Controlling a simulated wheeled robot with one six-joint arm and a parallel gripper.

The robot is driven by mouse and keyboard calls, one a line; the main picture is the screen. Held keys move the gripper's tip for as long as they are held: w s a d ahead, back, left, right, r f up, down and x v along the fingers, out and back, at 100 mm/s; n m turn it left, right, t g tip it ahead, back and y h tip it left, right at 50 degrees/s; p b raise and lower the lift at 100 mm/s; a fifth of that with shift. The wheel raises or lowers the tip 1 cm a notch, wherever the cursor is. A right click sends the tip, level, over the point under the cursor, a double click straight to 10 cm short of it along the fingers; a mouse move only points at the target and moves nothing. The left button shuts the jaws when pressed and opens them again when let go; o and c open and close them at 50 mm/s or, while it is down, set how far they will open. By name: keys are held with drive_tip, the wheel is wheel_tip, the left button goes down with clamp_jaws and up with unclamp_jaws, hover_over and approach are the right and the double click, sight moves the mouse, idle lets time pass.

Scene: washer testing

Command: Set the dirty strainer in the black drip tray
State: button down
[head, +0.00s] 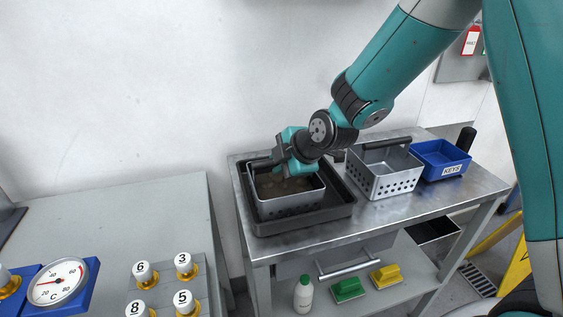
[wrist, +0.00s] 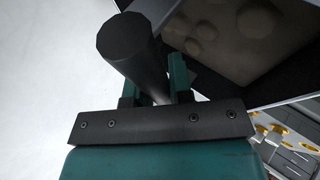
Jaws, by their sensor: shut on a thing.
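The dirty strainer (head: 290,203) is a grey metal basket with brown dirt and lumps inside. It is level and within the outline of the black drip tray (head: 318,217) at the left end of the steel table. I cannot tell whether its base touches the tray floor. My gripper (head: 285,158) is at the strainer's back edge, shut on its black bar handle. In the wrist view the handle (wrist: 130,45) runs between my teal fingers (wrist: 172,85), and the strainer's dirty inside (wrist: 225,35) shows at upper right.
A clean perforated strainer (head: 383,184) with a black handle stands right of the tray. A blue KEYS bin (head: 441,160) is beyond it. A grey bench (head: 110,220) is at left.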

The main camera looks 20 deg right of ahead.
drive_tip(key=c, duration=1.4)
unclamp_jaws()
drive_tip(key=shift+f, duration=0.1)
drive_tip(key=shift+c, duration=0.2)
drive_tip(key=o, duration=0.4)
drive_tip(key=shift+r, duration=0.2)
drive_tip(key=b+v, duration=0.1)
drive_tip(key=v, duration=1.1)
drive_tip(key=s+a+m+g, duration=0.1)
drive_tip(key=s+m+g, duration=0.1)
drive_tip(key=s+m, duration=0.2)
drive_tip(key=s+a+m+g, duration=0.2)
drive_tip(key=s+m+g, duration=0.1)
drive_tip(key=s, duration=0.7)
drive_tip(key=s+a+m+g, duration=0.2)
drive_tip(key=s+m, duration=0.3)
drive_tip(key=s, duration=0.3)
drive_tip(key=shift+r+m+g, duration=0.3)
drive_tip(key=shift+r, duration=0.1)
